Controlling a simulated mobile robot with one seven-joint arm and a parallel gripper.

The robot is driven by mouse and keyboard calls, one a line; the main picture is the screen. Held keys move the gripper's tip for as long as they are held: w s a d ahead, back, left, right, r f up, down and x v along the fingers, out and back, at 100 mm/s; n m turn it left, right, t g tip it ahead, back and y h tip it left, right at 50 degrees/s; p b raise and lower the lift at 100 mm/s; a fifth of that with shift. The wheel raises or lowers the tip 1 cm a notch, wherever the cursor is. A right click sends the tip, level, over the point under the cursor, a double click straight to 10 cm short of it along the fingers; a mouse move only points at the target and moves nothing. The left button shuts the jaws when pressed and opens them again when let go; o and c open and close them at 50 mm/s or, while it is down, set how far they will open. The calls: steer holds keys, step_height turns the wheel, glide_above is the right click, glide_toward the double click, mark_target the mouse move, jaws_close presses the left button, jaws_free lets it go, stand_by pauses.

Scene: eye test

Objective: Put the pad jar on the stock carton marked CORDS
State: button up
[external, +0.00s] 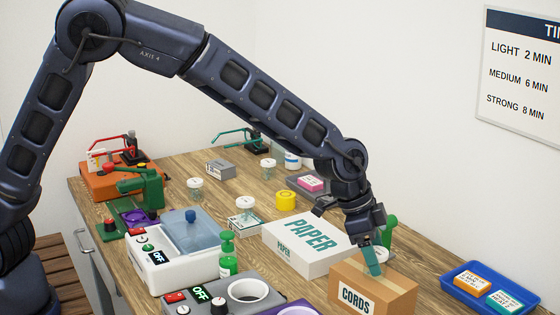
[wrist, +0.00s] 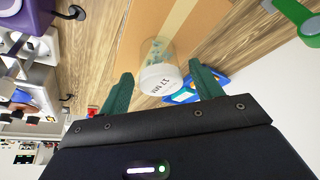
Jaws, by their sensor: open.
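The pad jar (wrist: 160,72) is clear with teal contents and a white lid reading 17 MM in the wrist view. It appears to stand on the brown top of the stock carton (wrist: 185,20). In the external view the carton marked CORDS (external: 385,303) is at the front right, and the jar is largely hidden behind my gripper. My gripper (external: 373,258) is low over the carton's top. Its two green fingers (wrist: 160,78) are open, one on each side of the jar, with visible gaps to it.
A white PAPER carton (external: 300,258) lies left of the CORDS carton. A blue tray (external: 463,292) with small boxes is to the right. A green object (external: 390,226) stands close behind my gripper. Several other jars and machines fill the table's left.

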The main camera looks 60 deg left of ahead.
steer(key=v, duration=1.1)
steer(key=s+a+r+n, duration=0.1)
steer(key=s+a+r, duration=0.35)
steer(key=a, duration=0.25)
steer(key=s+a+r+n, duration=0.2)
steer(key=s+a+r, duration=0.1)
steer(key=s+a, duration=0.4)
steer(key=s+a+r+n, duration=0.1)
steer(key=s+a+r, duration=0.3)
steer(key=a, duration=0.4)
steer(key=s+a+n+y, duration=0.1)
steer(key=s+a, duration=0.3)
steer(key=s, duration=0.4)
steer(key=s+a+f+n+t+y, duration=0.1)
steer(key=s+a+n, duration=0.1)
steer(key=s+a, duration=0.3)
steer(key=s+a+n+y, duration=0.1)
steer(key=s+a, duration=0.4)
steer(key=s, duration=0.8)
steer(key=shift+f+n, duration=0.25)
steer(key=shift+n, duration=0.25)
